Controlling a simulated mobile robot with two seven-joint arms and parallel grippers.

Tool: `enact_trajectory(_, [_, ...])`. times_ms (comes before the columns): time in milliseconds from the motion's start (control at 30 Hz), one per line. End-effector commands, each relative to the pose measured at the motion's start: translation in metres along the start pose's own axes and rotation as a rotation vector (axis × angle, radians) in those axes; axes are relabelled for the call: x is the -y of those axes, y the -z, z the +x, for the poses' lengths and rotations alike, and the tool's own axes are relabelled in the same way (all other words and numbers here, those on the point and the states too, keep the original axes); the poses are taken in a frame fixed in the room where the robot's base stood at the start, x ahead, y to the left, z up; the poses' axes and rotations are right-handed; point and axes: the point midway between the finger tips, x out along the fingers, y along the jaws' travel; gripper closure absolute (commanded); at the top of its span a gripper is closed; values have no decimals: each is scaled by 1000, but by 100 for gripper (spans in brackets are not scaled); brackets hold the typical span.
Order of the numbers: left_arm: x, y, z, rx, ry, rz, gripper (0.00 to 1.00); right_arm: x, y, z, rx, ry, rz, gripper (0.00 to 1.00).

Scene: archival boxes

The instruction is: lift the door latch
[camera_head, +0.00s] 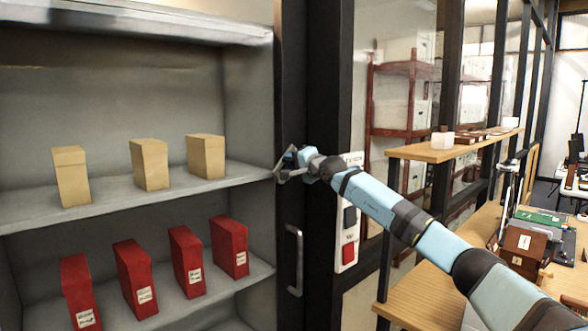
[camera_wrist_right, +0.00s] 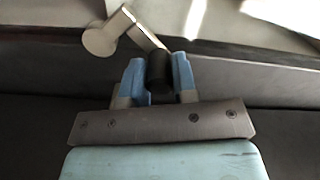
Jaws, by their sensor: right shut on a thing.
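The door latch (camera_wrist_right: 125,22) shows in the right wrist view as a pale metal lever with a round end at the left and a black cylindrical grip (camera_wrist_right: 158,66) at its lower end. My right gripper (camera_head: 284,168) is at the dark upright frame beside the shelves in the head view. In the right wrist view its two blue fingers (camera_wrist_right: 159,78) are shut on the black grip, one on each side. In the head view the gripper mostly hides the latch. My left gripper is in neither view.
A vertical metal handle (camera_head: 295,260) sits below my right gripper on the dark frame. A switch panel (camera_head: 348,222) is just right of it. Shelves at the left hold tan boxes (camera_head: 150,165) and red boxes (camera_head: 186,262). A wooden counter (camera_head: 440,151) stands at the right.

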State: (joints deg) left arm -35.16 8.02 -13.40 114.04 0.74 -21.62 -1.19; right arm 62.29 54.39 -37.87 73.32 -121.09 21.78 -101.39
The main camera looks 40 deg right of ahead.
Motion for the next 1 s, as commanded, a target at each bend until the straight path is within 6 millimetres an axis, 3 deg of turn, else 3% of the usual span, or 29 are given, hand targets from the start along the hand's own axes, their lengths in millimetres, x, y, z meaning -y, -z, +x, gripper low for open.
enact_trajectory(600, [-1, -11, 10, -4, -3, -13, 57, 5, -33, 0, 0, 1, -542, 100])
enact_trajectory(1000, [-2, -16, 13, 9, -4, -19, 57, 4, -42, 0, 0, 0, -709, 100])
